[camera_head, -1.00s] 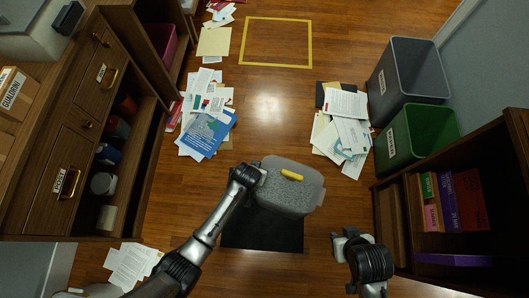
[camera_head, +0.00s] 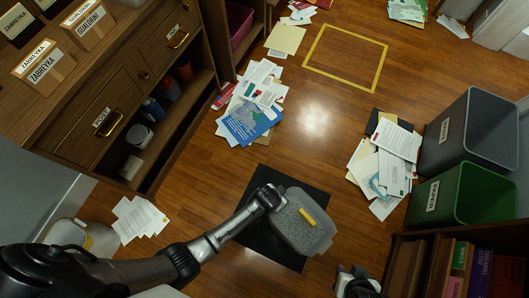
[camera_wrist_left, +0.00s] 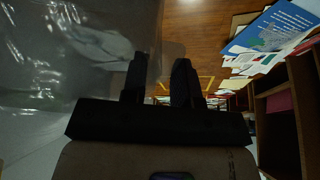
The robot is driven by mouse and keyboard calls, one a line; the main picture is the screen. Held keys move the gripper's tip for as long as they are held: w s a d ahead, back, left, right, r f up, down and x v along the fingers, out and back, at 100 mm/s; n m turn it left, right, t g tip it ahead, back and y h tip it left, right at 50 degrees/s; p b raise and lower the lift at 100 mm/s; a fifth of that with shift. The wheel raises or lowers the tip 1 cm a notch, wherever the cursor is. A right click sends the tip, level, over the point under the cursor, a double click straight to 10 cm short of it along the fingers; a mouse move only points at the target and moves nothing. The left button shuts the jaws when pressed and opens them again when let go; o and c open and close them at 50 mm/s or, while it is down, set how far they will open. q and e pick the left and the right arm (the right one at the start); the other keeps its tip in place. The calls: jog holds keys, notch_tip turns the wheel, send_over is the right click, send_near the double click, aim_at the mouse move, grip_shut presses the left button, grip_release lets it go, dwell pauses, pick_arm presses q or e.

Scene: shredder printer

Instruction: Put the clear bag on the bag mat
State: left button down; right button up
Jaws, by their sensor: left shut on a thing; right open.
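The clear bag (camera_head: 290,232) is a translucent grey, boxy bag with a yellow strip on it. My left gripper (camera_head: 272,197) is shut on its upper left edge. The black bag mat (camera_head: 262,250) lies on the floor beneath, and the bag covers its middle and overhangs its right edge in the head view. I cannot tell whether the bag touches the mat. In the left wrist view the bag (camera_wrist_left: 75,60) fills the upper left, beside the dark fingers (camera_wrist_left: 160,80). My right gripper (camera_head: 357,283) is open at the bottom edge, partly cut off.
Loose papers (camera_head: 252,110) lie at the upper left and more papers (camera_head: 385,160) at the right. A green bin (camera_head: 455,195) and a grey bin (camera_head: 470,135) stand at the right. A drawer cabinet (camera_head: 100,115) is at the left. A yellow floor outline (camera_head: 345,57) encloses bare floor.

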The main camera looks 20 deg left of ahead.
pick_arm(q)
jog(key=w+a+f+b, duration=0.3)
jog(key=a+f+b, duration=0.5)
jog(key=f, duration=0.1)
jog(key=shift+w+a, duration=0.15)
jog(key=shift+w, duration=0.05)
jog(key=shift+f, duration=0.1)
jog(key=shift+f, duration=0.2)
jog(key=c, duration=0.9)
grip_release()
